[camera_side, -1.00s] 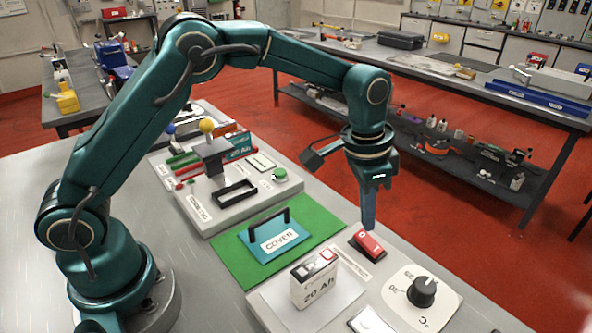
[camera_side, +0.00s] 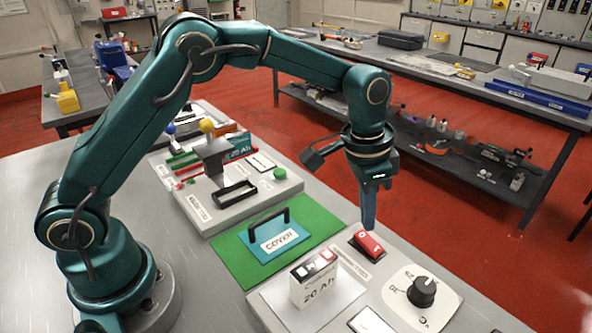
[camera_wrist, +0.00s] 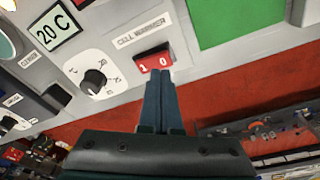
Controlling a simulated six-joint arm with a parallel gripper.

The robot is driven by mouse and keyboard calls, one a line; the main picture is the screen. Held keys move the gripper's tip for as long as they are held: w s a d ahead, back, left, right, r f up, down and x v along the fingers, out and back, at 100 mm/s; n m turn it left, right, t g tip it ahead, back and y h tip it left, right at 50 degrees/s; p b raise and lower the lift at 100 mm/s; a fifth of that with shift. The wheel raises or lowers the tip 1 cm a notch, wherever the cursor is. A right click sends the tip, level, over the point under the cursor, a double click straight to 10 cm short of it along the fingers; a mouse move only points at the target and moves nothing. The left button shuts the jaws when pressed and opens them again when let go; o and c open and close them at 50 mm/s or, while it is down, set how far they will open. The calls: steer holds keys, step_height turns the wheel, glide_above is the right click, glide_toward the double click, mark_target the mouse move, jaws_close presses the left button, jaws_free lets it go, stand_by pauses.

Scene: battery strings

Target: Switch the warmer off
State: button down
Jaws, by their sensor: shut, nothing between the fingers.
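The warmer switch is a red rocker (camera_side: 369,244) in a dark frame on the grey panel. In the wrist view the red rocker (camera_wrist: 154,63) carries the marks 1 and 0, with the label CELL WARMER (camera_wrist: 146,30) beside it. My gripper (camera_side: 368,224) points down with its fingers shut and empty. Its tips are right at the rocker's edge in the side view. In the wrist view my gripper (camera_wrist: 160,76) has its tips at the rocker's near edge, close to the 0 mark. I cannot tell whether they touch it.
A black dial (camera_side: 422,291) on a white plate stands right of the switch. A white 20 Ah battery block (camera_side: 314,279) stands to its left. A teal COVER plate with a handle (camera_side: 274,240) lies on a green mat (camera_side: 233,257). The floor beyond the bench is clear.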

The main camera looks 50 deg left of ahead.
steer(key=shift+f, duration=1.3)
stand_by(1.1)
steer(key=shift+r, duration=3.5)
